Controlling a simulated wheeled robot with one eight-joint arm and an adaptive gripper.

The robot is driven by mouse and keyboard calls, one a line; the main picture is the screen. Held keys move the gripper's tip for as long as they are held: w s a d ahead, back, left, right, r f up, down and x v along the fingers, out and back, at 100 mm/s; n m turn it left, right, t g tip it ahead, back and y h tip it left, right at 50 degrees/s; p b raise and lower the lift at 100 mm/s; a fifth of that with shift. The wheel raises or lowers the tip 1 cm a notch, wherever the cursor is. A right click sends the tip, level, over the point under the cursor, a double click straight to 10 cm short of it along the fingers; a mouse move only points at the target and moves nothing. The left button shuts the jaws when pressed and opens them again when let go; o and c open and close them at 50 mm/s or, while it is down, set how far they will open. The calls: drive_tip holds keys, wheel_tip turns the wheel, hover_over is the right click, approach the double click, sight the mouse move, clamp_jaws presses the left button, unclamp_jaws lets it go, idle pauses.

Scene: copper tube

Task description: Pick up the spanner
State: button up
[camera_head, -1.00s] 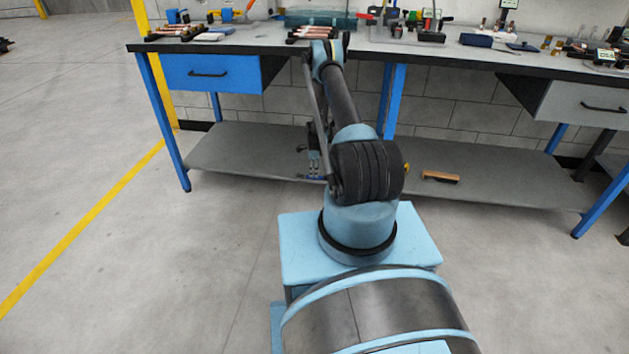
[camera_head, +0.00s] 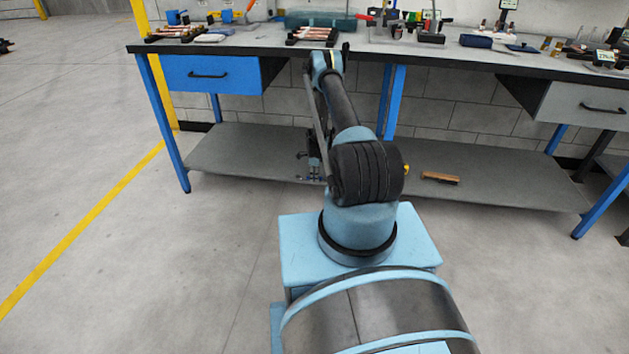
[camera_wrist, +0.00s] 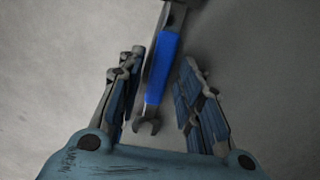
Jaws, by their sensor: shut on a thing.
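The spanner (camera_wrist: 161,68) has a blue handle and grey metal ends. In the wrist view it runs lengthwise between the fingers of my gripper (camera_wrist: 163,60), slightly tilted. Its open jaw end points toward my palm, and its other end is cut off by the top edge of the picture. My gripper is shut on the spanner, though a gap shows beside the right finger in this view. In the head view my arm hangs in front of the workbench and hides much of the gripper area; I cannot make out the spanner there.
The workbench (camera_head: 450,63) carries copper tubes (camera_head: 312,33), a teal case (camera_head: 320,19) and several tools. A brush-like wooden item (camera_head: 440,177) lies on the lower shelf (camera_head: 490,185). Blue legs and a blue drawer (camera_head: 210,73) stand close by. The floor at left is clear.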

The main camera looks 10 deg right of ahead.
wheel_tip(320, 180, up, 10)
idle(0.7)
